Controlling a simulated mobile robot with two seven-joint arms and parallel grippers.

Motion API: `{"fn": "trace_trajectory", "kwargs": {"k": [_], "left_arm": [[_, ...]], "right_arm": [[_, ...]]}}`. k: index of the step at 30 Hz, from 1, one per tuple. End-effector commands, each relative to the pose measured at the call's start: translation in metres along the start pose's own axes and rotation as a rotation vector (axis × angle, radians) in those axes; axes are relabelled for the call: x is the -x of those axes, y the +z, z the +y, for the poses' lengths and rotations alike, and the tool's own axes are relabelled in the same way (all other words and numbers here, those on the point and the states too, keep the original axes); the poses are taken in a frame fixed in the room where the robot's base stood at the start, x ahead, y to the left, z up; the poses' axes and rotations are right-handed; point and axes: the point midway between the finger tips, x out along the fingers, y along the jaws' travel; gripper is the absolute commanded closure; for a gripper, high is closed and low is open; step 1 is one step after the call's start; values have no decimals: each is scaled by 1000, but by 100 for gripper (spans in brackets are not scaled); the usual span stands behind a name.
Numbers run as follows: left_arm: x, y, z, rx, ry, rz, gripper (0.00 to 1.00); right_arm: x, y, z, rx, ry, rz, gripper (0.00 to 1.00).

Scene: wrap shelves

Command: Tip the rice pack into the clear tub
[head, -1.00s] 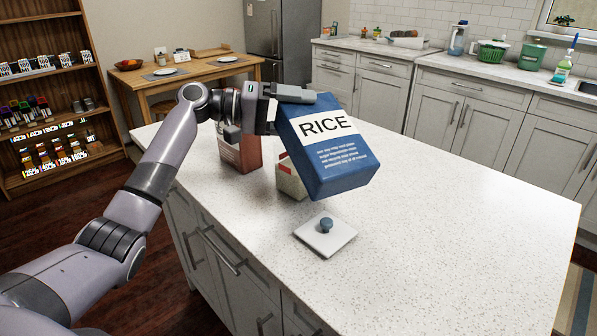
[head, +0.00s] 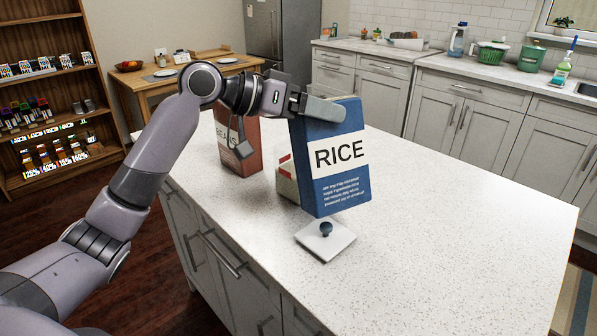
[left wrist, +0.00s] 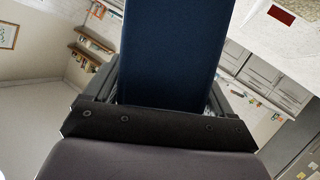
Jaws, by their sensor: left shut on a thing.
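The rice pack (head: 340,155) is a blue box with a white RICE label, nearly upright with a slight lean. My left gripper (head: 322,108) is shut on its upper part, with one finger across the front. The pack's lower end is just behind the lid in the head view; I cannot tell how high it is above the counter. In the left wrist view the pack (left wrist: 172,55) shows as a dark blue face between the fingers. A white square lid (head: 340,242) with a blue knob lies on the counter. My right gripper is not in view.
A red-brown beans pack (head: 240,150) stands behind my left wrist. A pale carton with red on it (head: 287,182) stands partly hidden behind the rice pack. The white speckled counter (head: 460,220) is clear on the right.

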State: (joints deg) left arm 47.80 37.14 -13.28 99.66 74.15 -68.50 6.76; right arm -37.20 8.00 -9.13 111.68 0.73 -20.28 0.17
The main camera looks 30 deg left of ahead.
Motion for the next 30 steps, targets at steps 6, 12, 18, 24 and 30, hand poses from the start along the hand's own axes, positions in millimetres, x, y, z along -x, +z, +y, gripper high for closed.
{"fn": "trace_trajectory", "kwargs": {"k": [6, 12, 18, 24, 30], "left_arm": [[2, -4, 28, -136, -52, 7, 100], [2, -3, 52, -257, -100, 6, 100], [1, -2, 69, -353, -141, 7, 100], [1, 0, 72, -372, -150, 8, 100], [1, 0, 71, -370, -150, 8, 100]], "right_arm": [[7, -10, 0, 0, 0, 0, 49], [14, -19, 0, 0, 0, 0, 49], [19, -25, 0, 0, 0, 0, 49], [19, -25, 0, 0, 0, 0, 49], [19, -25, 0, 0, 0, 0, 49]]}}
